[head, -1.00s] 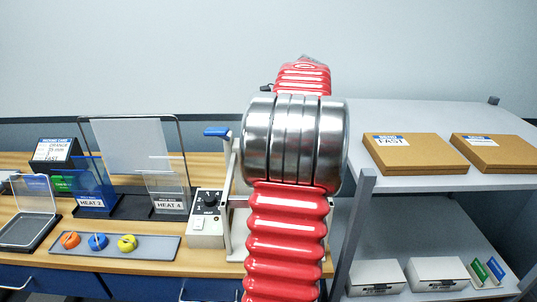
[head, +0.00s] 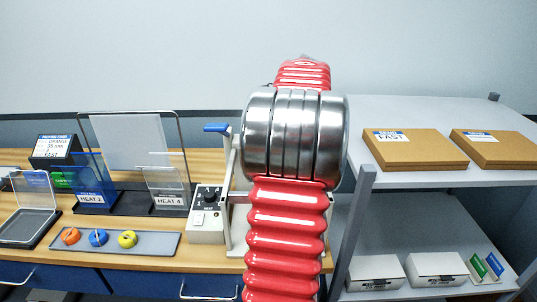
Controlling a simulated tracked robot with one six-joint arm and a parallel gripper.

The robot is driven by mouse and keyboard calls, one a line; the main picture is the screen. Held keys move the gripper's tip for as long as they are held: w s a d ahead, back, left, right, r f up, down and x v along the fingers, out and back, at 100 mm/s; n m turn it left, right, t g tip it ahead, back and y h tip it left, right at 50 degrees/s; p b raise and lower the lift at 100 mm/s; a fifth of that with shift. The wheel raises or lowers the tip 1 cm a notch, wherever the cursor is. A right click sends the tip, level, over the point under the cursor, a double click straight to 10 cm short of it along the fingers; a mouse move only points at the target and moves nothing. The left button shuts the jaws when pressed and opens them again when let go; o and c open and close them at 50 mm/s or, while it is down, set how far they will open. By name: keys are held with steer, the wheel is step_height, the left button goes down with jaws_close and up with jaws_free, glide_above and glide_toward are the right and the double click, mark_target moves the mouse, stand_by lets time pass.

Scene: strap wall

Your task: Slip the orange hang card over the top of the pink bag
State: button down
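I see no pink bag and no orange hang card in the head view. My gripper is out of the picture; my red ribbed arm and its metal joint fill the middle and hide what lies behind them. The small orange ring-like piece (head: 71,236) on the grey mat at the left is the only plainly orange thing. A sign (head: 56,149) at the far left carries small print that seems to include the word orange.
Blue (head: 98,238) and yellow (head: 127,239) pieces lie beside the orange one. A dial box (head: 207,215) with a blue-handled lever stands left of my arm. Clear-fronted holders marked HEAT 2 (head: 91,199) and HEAT 4 (head: 169,201) stand behind. A shelf (head: 420,202) with cartons stands right.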

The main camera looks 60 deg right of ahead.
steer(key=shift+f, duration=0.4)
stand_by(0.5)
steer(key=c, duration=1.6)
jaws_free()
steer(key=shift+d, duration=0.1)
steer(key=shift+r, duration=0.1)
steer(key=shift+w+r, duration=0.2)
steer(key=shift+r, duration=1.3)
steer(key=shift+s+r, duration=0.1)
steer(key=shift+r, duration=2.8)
